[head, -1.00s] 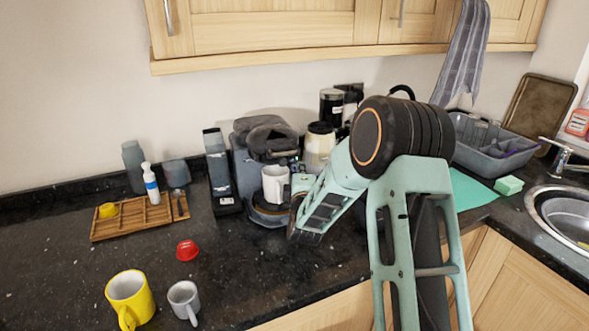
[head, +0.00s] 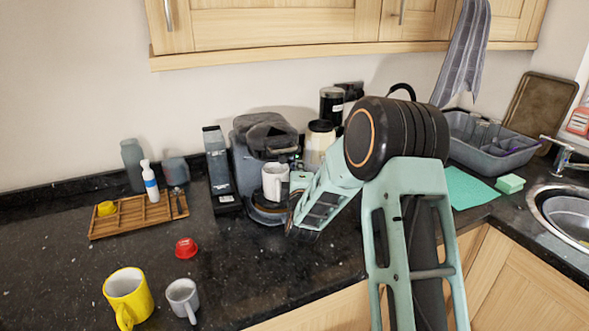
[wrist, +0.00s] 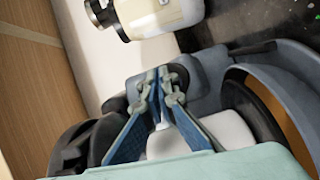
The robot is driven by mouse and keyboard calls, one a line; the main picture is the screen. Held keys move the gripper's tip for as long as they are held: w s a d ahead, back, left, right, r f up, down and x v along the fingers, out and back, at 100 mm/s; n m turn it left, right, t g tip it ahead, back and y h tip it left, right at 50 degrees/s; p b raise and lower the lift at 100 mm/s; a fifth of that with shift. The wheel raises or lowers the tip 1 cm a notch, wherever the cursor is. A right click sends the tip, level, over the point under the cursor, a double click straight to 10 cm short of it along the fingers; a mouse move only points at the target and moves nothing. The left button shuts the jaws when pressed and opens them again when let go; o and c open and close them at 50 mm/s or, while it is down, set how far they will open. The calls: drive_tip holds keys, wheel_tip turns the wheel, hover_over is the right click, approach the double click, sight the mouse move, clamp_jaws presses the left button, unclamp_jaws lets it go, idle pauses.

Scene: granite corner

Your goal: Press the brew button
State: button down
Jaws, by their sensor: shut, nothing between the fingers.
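The coffee machine (head: 247,168) is dark blue-grey and stands against the back of the counter. A white mug (head: 273,181) stands under its head. In the wrist view the machine's body (wrist: 217,68) and the mug (wrist: 226,133) lie close behind my gripper. My gripper (wrist: 160,76) is shut and empty, its fingertips in front of a dark round part on the machine; I cannot tell whether they touch. In the head view my arm hides most of the gripper. A small green glint shows at the machine's right side; I cannot clearly make out the brew button.
A cream jar (head: 319,142) with a black lid stands just right of the machine and also shows in the wrist view (wrist: 160,14). A red capsule (head: 186,248), yellow mug (head: 129,296), grey cup (head: 183,297) and wooden tray (head: 133,218) are at left. The front-middle counter is clear.

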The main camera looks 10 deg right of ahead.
drive_tip(key=shift+w+a+f+b, duration=0.2)
drive_tip(key=shift+w+b, duration=0.1)
drive_tip(key=shift+b, duration=0.1)
idle(0.6)
idle(0.3)
drive_tip(key=shift+s+d+r, duration=0.4)
drive_tip(key=shift+s, duration=0.2)
drive_tip(key=shift+r, duration=0.1)
drive_tip(key=s+d+r, duration=0.1)
drive_tip(key=s, duration=0.1)
drive_tip(key=s+d+r, duration=0.1)
drive_tip(key=shift+s+d+r, duration=0.15)
drive_tip(key=shift+s+d, duration=0.05)
drive_tip(key=shift+s, duration=0.15)
idle(0.4)
